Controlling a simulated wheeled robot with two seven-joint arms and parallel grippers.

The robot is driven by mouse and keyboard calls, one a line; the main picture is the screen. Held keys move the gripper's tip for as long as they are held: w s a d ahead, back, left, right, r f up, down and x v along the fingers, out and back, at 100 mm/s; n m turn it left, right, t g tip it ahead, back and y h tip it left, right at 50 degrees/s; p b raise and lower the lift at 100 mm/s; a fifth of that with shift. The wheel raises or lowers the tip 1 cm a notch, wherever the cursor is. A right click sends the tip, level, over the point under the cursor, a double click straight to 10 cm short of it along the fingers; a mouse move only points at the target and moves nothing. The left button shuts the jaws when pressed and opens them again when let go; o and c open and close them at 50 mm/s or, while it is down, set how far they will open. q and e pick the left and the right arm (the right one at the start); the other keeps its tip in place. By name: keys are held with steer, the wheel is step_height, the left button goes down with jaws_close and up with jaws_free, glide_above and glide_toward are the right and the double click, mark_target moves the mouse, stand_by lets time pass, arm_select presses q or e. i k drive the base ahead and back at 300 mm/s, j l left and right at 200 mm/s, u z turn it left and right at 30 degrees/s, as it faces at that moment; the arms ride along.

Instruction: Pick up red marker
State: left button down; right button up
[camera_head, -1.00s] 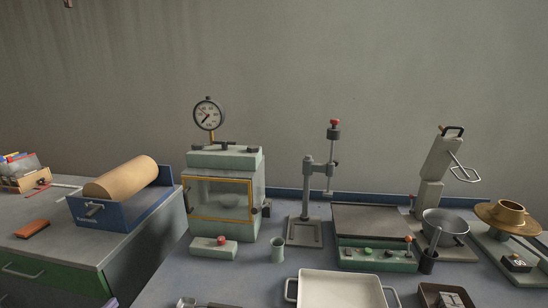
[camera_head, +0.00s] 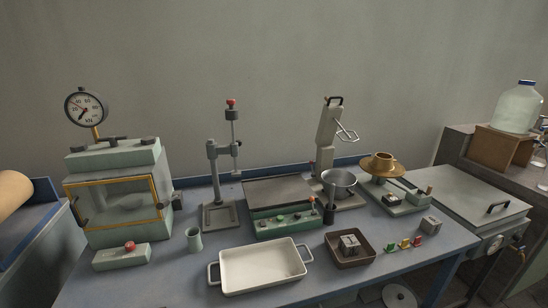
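Neither of my grippers is in view. A row of small coloured pieces lies at the right front of the bench: a green one (camera_head: 391,248), a yellow one (camera_head: 405,243) and a red one (camera_head: 417,240). The red piece is the rightmost of the row and may be the red marker; it is too small to make out its shape. Nothing covers it.
A brown tray (camera_head: 372,258) holding a grey block is left of the row, and a grey cube (camera_head: 430,223) is just beyond it. A white tray (camera_head: 229,275) is at the front. Apparatus, including a green gauge press (camera_head: 110,213), stands behind.

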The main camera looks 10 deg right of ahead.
mark_target(417, 242)
steer(key=z, duration=1.6)
